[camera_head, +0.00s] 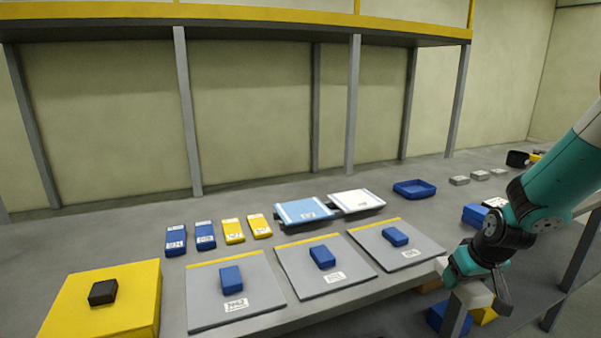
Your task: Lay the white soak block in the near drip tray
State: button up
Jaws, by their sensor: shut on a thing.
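My gripper (489,297) is at the lower right, in front of the table's front edge, pointing down. It is shut on a whitish block (472,294), which looks like the white soak block and is partly hidden by the fingers. A shallow, open blue tray (414,189) stands at the back right of the table and looks empty. It is well behind and left of my gripper. A second blue container (475,215) is right of it, partly hidden by my arm. I cannot tell for sure which is the near drip tray.
Grey boards (318,278) with blue blocks line the front edge. A yellow box (105,310) with a black block stands left. Blue-topped (304,210) and white-topped (356,201) plates lie mid-table. Small pale blocks (460,180) sit at back right. Posts carry a yellow-edged shelf.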

jog(key=s+a+f, duration=0.8)
jog(key=s+f, duration=0.2)
jog(key=f, duration=0.3)
jog(key=shift+m, duration=0.3)
